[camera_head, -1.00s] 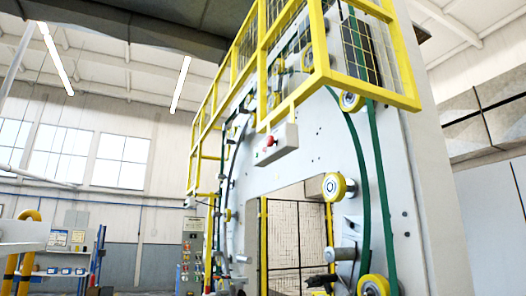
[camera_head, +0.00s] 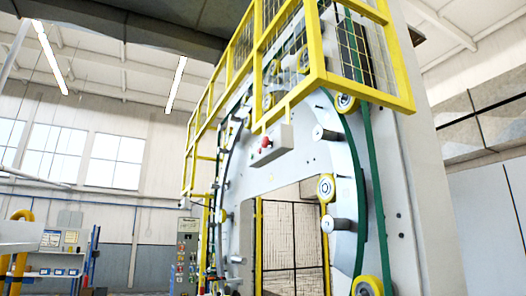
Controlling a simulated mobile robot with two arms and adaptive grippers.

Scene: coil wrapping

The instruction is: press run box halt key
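The run box (camera_head: 271,146) is a small light grey box hanging under the yellow guard frame on the front of the wrapping machine. Its halt key (camera_head: 265,142) is a red round knob that stands out from the box face. A smaller dark green spot shows beside it on the box, too small to make out. Neither of my grippers shows in the head view, and nothing covers the box or the red knob.
The tall white machine (camera_head: 405,200) fills the right half, with yellow rollers (camera_head: 325,187) and a green curved band (camera_head: 372,200). The yellow guard frame (camera_head: 318,50) juts out above the box. A panel with several buttons (camera_head: 187,250) stands behind at left.

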